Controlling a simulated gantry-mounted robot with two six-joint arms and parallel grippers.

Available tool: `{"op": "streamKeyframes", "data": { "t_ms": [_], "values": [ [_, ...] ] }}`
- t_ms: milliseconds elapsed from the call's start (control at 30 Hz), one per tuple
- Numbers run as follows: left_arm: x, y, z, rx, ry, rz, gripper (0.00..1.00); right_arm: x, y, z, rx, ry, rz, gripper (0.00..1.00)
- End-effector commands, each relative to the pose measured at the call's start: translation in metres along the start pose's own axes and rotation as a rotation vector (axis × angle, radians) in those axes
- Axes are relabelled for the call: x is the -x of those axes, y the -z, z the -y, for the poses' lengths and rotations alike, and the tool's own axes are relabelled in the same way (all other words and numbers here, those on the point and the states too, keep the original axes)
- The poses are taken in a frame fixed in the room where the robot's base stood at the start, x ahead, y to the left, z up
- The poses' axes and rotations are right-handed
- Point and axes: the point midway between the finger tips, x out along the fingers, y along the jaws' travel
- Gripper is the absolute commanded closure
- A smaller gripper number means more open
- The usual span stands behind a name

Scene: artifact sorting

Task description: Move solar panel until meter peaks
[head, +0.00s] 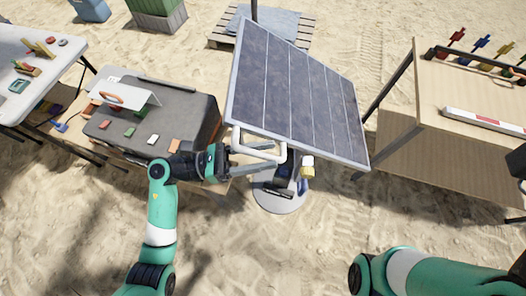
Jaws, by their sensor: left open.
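The solar panel (297,92), dark blue with a pale frame, stands tilted in the middle of the head view. A whitish loop handle (241,139) sits at its lower left edge. My left gripper (275,156) is open, with its fingers extended at the handle below the panel. I cannot tell whether they touch it. Under the panel is a round grey base (279,205) with a dark unit (285,184) and a small yellow-and-white part (307,168). No meter reading can be made out. My right arm shows at the bottom right, but its fingers do not show.
A dark case (186,105) with small coloured blocks stands left of the panel. A white table (62,62) is farther left. A wooden bench (440,90) with coloured-handled items stands right. A pallet (222,35) lies behind. Sand in front is clear.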

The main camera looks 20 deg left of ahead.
Motion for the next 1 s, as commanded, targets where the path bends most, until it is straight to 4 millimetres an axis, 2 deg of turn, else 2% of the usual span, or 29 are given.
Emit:
{"op": "streamKeyframes", "data": {
  "t_ms": [167,400,533,700,1000],
  "values": [
    [0.024,0.0,-0.001,0.0,-0.005,0.002,0.5,0.0,0.0,0.0,0.0,0.0,0.0,0.5],
    [0.082,0.0,-0.001,0.0,-0.006,0.002,0.5,0.001,-0.001,0.0,0.0,0.0,0.0,0.5],
    [0.104,0.001,-0.001,0.0,-0.005,0.001,0.5,0.002,-0.002,0.0,0.0,0.0,0.0,0.5],
    [0.115,0.0,0.0,0.0,-0.002,0.001,0.5,0.002,-0.002,0.0,0.0,0.0,0.0,0.5],
    [0.115,0.0,0.0,0.0,-0.001,0.0,0.5,0.002,-0.002,0.0,0.0,0.0,0.0,0.5]
  ]
}}
